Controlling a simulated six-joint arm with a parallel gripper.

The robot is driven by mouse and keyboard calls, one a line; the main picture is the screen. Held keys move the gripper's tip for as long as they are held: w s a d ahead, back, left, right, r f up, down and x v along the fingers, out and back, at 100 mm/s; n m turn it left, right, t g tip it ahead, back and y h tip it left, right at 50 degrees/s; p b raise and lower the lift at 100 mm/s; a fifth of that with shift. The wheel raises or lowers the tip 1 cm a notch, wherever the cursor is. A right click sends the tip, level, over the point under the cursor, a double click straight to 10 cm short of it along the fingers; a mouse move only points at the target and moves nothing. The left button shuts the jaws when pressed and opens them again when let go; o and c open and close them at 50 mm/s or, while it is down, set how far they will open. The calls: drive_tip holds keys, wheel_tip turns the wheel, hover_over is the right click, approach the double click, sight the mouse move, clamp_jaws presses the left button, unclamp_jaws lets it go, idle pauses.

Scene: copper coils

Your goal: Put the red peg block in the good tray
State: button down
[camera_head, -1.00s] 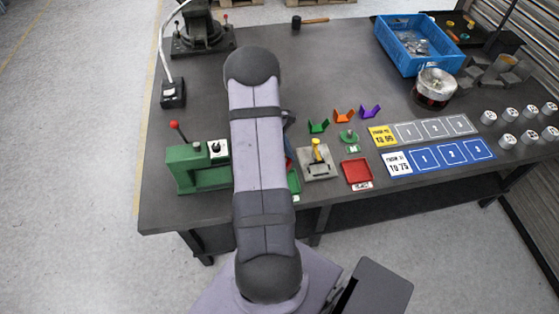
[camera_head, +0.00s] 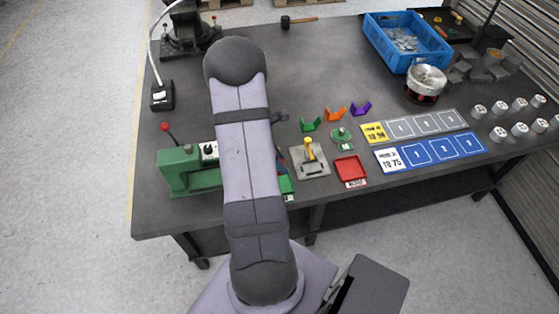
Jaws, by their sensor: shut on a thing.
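My gripper (camera_head: 280,153) is mostly hidden behind my arm; only a dark sliver shows at the arm's right edge, above the green tray. A small bit of red shows there with it, which I take as the red peg block (camera_head: 282,160) held in the jaws; its shape and tilt are hidden. The green tray (camera_head: 288,187), which looks like the good tray, lies at the front edge of the bench, its left part covered by my arm. The red tray (camera_head: 350,168) with a reject label lies to the right and looks empty.
A grey fixture with a yellow-topped lever (camera_head: 309,158) stands between the trays. A green press (camera_head: 186,170) with a red-knobbed lever is left of my arm. Green, orange and purple holders (camera_head: 335,114) stand behind. A blue crate (camera_head: 405,45) is at the back right.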

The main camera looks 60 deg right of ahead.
drive_tip(key=shift+f+b, duration=2.9)
drive_tip(key=shift+f, duration=0.45)
drive_tip(key=shift+f, duration=0.25)
drive_tip(key=shift+f+b, duration=0.3)
drive_tip(key=shift+b, duration=0.1)
drive_tip(key=c, duration=1.2)
unclamp_jaws()
drive_tip(key=shift+a, duration=0.1)
drive_tip(key=shift+r+p, duration=3.3)
drive_tip(key=shift+r, duration=0.25)
